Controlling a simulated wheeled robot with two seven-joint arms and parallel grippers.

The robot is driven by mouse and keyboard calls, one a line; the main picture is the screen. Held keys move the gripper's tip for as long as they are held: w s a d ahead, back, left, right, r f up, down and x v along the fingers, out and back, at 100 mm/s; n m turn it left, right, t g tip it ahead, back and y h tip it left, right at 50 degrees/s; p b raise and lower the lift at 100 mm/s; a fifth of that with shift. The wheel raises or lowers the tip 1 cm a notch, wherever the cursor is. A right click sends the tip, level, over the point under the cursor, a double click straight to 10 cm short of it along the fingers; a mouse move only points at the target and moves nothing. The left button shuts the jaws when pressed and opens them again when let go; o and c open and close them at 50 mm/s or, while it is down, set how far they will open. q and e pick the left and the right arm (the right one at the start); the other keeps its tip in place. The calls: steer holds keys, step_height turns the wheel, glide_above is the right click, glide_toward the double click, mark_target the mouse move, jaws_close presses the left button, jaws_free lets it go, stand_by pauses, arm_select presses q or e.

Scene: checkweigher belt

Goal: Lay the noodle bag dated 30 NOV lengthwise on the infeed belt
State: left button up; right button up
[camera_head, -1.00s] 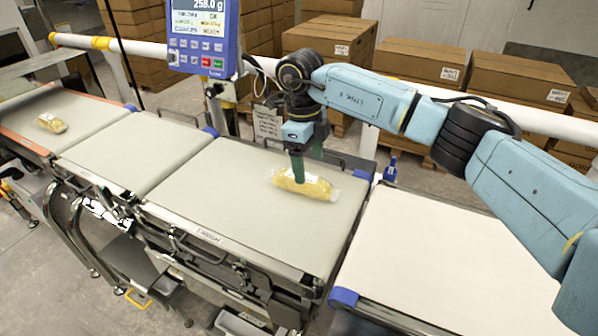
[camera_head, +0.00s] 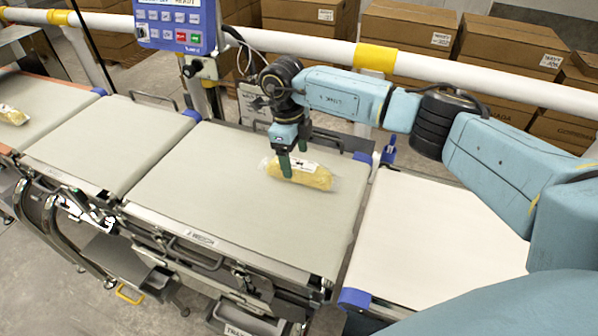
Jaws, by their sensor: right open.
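A clear bag of yellow noodles (camera_head: 312,176) lies on the wide grey belt section (camera_head: 220,200) in the middle, near its right end, with its long side running roughly left to right. A white label shows on its top, but the date is too small to read. My right gripper (camera_head: 292,172) points down at the bag's left part, its green fingers open. I cannot tell whether they touch the bag. Another yellow noodle bag (camera_head: 12,115) lies on the far left belt. My left gripper is not in view.
A blue weighing display (camera_head: 176,22) stands behind the belts. A white belt section (camera_head: 430,225) at the right is clear. A white rail (camera_head: 290,43) and stacked cartons (camera_head: 410,25) are behind. Blue end caps (camera_head: 354,298) mark the belt corners.

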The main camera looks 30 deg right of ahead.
mark_target(298, 163)
steer(key=f, duration=0.4)
steer(key=shift+s+d+f, duration=0.2)
steer(key=shift+d+f, duration=0.15)
steer(key=shift+f, duration=0.05)
steer(key=shift+c, duration=0.4)
steer(key=shift+r, duration=0.1)
steer(key=c, duration=1.3)
